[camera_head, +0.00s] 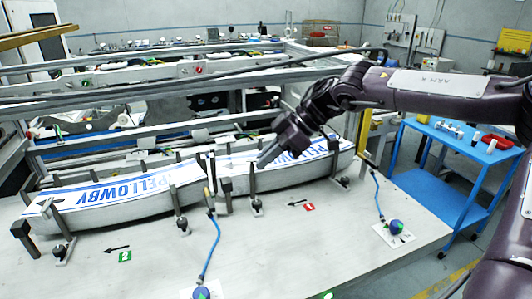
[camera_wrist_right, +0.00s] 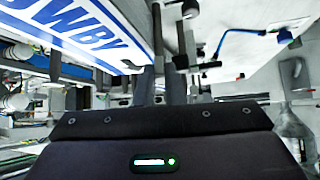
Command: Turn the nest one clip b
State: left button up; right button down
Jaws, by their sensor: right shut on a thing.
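Two long white label stacks with blue PELLOWBY print rest end to end in clip-and-post nests on the grey bench. The right label stack (camera_head: 300,168) lies behind the red sign 1 (camera_head: 309,207), the left stack (camera_head: 110,197) behind the green sign 2 (camera_head: 125,256). My right gripper (camera_head: 264,160) reaches down at the left end of the right stack. It is shut on what looks like a clip there; its jaws partly hide it, and I cannot tell its turn. In the right wrist view, the gripper (camera_wrist_right: 162,88) is beside the printed stack (camera_wrist_right: 80,30). My left gripper is out of view.
Dark upright posts (camera_head: 253,184) stand along the front of the stacks. Blue cables run to round blue knobs (camera_head: 396,226) on the bench. Metal rails (camera_head: 140,88) cross behind. A blue cart (camera_head: 455,140) stands at the right. The front bench is mostly clear.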

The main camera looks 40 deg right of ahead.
jog(key=shift+w+d+r+n+g+y, duration=0.1)
jog(key=shift+w+n+g+y, duration=0.25)
jog(key=shift+n+g, duration=0.5)
jog(key=c, duration=1.5)
grip_release()
jog(key=shift+s, duration=0.1)
jog(key=shift+d, duration=0.1)
jog(key=b+v, duration=0.2)
jog(key=v, duration=0.5)
jog(key=shift+s+d+r+b, duration=0.15)
jog(key=shift+d+r+b, duration=0.05)
jog(key=shift+b, duration=0.15)
